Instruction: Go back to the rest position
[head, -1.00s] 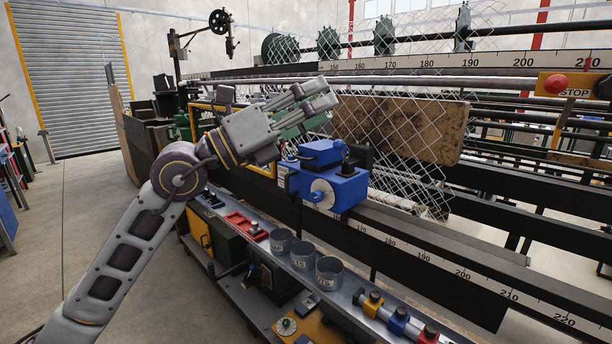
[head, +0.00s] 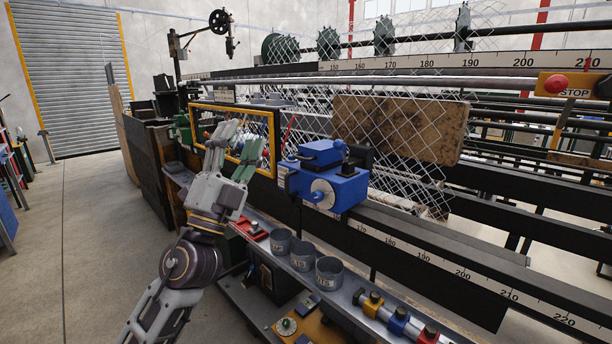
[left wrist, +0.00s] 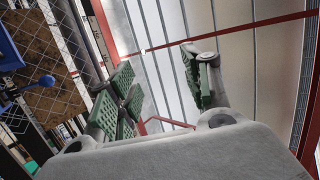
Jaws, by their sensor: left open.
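My left gripper (head: 236,148) is in the middle left of the head view, fingers pointing up, in front of the yellow-framed panel. Its green-padded fingers are apart and nothing is between them. In the left wrist view the open fingers (left wrist: 160,92) stand against the ceiling and bright roof panels. The gripper is left of the blue machine unit (head: 338,190) and apart from it. My right gripper is in neither view.
The chain-link machine's mesh (head: 410,130) and wooden board (head: 440,132) are at right. Grey cups (head: 303,254), a red tray (head: 247,226) and coloured blocks (head: 398,318) are on the shelf below. Open floor (head: 95,250) lies at left.

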